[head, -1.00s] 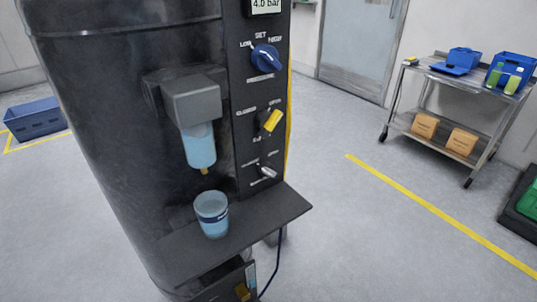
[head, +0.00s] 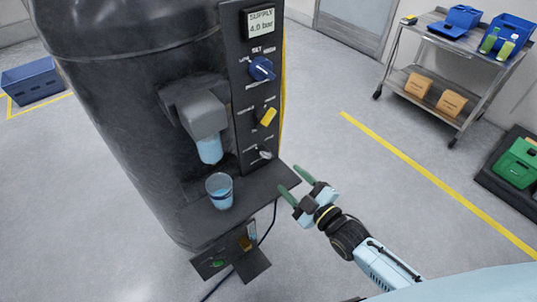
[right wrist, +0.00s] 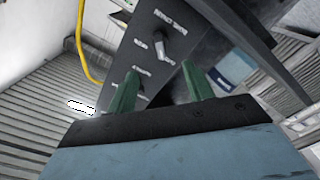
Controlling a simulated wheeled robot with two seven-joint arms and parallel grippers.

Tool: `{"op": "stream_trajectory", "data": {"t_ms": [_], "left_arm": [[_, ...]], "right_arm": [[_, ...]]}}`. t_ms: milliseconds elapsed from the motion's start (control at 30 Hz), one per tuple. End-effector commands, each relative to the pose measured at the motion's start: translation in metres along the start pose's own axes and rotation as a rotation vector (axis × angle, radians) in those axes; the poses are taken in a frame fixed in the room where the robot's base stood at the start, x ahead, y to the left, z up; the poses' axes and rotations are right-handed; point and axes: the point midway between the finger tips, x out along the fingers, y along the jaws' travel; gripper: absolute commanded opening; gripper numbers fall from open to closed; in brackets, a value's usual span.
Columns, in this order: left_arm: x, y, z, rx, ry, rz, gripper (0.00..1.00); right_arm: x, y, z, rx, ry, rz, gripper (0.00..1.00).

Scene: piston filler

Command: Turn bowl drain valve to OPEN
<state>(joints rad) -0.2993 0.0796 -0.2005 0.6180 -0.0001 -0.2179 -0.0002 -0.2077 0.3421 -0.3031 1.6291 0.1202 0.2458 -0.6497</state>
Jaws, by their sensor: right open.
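The machine's dark panel has a yellow lever (head: 268,117) in its middle and a small silver lever (head: 265,154) below it. A bowl with blue liquid (head: 209,150) hangs under a grey housing. My right gripper (head: 297,185) is open and empty near the right corner of the shelf, apart from the levers. In the right wrist view, its green fingers (right wrist: 160,78) point toward a labelled panel with a pale lever (right wrist: 163,48). My left gripper is out of view.
A cup of blue liquid (head: 220,190) stands on the shelf (head: 250,194). A blue knob (head: 262,69) and a display reading 4.0 bar (head: 261,22) sit higher on the panel. A lower box (head: 218,256) and cable are below.

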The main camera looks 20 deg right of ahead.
Motion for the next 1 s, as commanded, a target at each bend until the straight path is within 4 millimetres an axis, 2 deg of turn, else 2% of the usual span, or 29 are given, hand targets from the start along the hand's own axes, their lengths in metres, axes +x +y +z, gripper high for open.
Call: {"op": "stream_trajectory", "data": {"t_ms": [33, 300, 500, 700, 967, 1000], "left_arm": [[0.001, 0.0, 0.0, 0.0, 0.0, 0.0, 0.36], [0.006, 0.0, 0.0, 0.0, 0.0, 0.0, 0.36], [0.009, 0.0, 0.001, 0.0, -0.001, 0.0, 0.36], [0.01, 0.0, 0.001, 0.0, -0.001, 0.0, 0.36], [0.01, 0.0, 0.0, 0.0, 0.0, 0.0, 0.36], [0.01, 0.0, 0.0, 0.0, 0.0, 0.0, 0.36]], "right_arm": [[0.012, 0.001, -0.001, 0.0, 0.003, 0.003, 0.52], [0.067, 0.001, 0.0, 0.001, 0.002, 0.003, 0.52], [0.096, 0.0, 0.0, 0.003, 0.0, 0.002, 0.52], [0.108, 0.0, 0.0, 0.002, -0.001, 0.0, 0.52], [0.108, 0.0, 0.0, 0.002, -0.001, 0.0, 0.52], [0.108, 0.0, 0.0, 0.002, -0.001, 0.0, 0.49]]}}
